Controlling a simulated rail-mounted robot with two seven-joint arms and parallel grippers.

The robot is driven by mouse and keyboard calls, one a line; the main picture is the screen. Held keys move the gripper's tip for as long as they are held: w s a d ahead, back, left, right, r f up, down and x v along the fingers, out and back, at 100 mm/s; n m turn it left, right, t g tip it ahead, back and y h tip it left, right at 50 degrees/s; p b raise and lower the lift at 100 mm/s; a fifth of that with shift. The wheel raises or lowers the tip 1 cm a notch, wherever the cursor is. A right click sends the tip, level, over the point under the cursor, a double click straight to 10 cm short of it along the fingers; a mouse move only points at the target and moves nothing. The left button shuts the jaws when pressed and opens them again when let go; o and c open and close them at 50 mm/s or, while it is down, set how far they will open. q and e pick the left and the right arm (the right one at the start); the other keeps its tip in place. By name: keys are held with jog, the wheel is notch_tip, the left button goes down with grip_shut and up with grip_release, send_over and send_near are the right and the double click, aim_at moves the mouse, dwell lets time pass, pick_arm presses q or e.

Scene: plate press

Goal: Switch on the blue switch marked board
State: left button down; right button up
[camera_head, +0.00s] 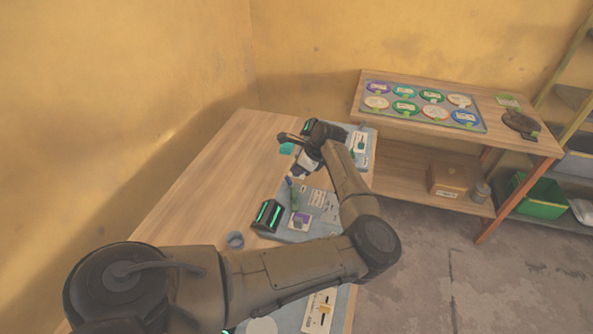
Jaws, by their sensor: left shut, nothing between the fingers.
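My left arm reaches over the wooden table, and its gripper (287,138) is shut and empty near the table's far end. It is beside a dark device with a green light (307,126), and I cannot tell whether they touch. A grey-blue board (322,232) lies below my forearm, with a purple switch-like part (301,218) on a white label. A small green upright piece with a blue tip (290,184) stands near that board's far edge. I cannot tell which part is the blue switch, and the label writing is too small to read. My right gripper is out of view.
A far board with a green part (357,140) and a near board with a yellow part (323,311) lie on the same table. A side table holds a tray (375,86) of coloured discs. The table's left side is clear.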

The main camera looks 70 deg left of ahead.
pick_arm(q)
jog(key=s+p+v, duration=0.1)
jog(key=v, duration=0.7)
jog(key=shift+a+r, duration=0.3)
jog(key=shift+r, duration=0.25)
